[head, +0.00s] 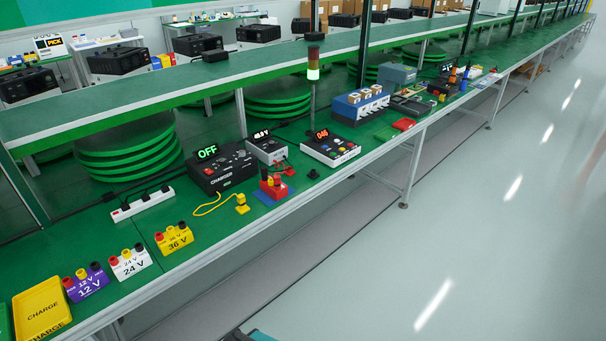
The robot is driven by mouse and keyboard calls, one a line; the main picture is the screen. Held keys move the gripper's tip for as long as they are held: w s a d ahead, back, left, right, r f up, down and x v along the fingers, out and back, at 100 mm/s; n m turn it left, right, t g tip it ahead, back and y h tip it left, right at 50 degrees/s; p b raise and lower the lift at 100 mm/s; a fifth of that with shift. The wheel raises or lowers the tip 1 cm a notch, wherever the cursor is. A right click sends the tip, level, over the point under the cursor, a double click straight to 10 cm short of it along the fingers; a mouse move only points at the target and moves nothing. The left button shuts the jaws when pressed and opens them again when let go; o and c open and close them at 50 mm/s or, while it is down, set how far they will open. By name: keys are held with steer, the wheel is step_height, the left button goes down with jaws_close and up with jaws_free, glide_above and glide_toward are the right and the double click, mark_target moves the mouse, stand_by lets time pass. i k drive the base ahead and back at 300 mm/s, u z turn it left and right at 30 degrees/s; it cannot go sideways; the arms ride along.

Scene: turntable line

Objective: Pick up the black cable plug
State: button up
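A small black piece that looks like the black cable plug (313,174) sits on the green bench top near its front edge. It is right of the red terminal block and just in front of the white control box with the red display. It is too small to make out its shape or which way its contacts face. A black cable seems to run close to it, but I cannot tell if it joins the piece. My gripper is not in view.
The black charger (220,170) reads OFF. A red terminal block (273,187) and a yellow plug (242,204) with its cable lie nearby. A signal tower (313,75) rises behind. Voltage blocks and a yellow CHARGE tray (41,308) stand left. The floor in front is clear.

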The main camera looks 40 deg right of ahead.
mark_target(264, 169)
steer(key=z, duration=4.95)
steer(key=i, duration=0.15)
steer(key=u, duration=2.55)
steer(key=i, duration=0.8)
